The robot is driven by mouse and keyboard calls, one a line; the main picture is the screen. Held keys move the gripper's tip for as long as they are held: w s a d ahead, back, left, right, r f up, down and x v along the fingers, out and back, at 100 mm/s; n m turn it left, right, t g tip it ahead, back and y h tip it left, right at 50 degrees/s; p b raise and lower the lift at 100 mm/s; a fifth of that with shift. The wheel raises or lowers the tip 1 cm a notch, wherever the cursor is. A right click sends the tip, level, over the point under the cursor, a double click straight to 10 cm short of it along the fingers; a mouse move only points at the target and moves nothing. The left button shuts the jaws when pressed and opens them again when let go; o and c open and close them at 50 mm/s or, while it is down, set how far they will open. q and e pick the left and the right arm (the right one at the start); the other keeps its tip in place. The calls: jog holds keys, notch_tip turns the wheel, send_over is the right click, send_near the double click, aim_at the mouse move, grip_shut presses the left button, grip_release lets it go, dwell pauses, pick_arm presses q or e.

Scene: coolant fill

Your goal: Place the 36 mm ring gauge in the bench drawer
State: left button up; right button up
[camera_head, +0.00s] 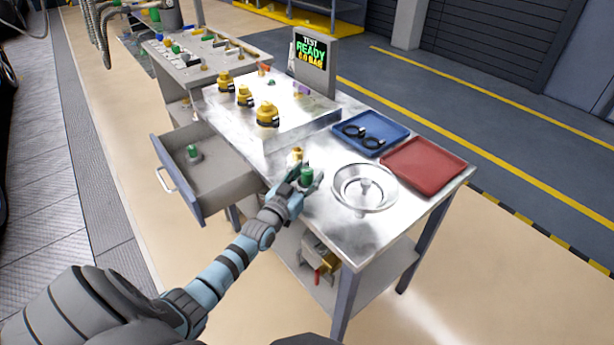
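My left gripper (307,175) is over the front edge of the steel bench, with its fingers on either side of a small green cylinder (306,176). I cannot tell whether the fingers touch it. The bench drawer (227,165) is pulled out at the left, and a small grey piece with a green top (194,152) stands in it. Two dark rings (363,136) lie in the blue tray (384,147) at the back right. No size marking is readable, so I cannot tell which thing is the 36 mm ring gauge. My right gripper is not in view.
A clear round dish (364,189) and an empty red tray (423,166) stand right of my gripper. Several yellow and black fittings (245,97) stand on a raised block behind. A small brass piece (297,154) is close behind the green cylinder. A display (312,60) reads READY.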

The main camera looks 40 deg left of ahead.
aim_at(304, 177)
pick_arm(q)
jog(key=shift+r, duration=0.1)
jog(key=shift+s+r+p, duration=0.15)
jog(key=shift+p, duration=0.3)
jog(key=s+p, duration=0.2)
jog(key=s, duration=0.1)
jog(key=shift+d+r+p, duration=0.15)
jog(key=shift+r+p, duration=0.05)
jog(key=shift+p, duration=0.15)
jog(key=s+p, duration=0.2)
jog(key=s, duration=0.6)
jog(key=shift+s+d+f+p, duration=0.2)
jog(key=shift+s+d+p, duration=0.15)
jog(key=shift+d+p, duration=0.1)
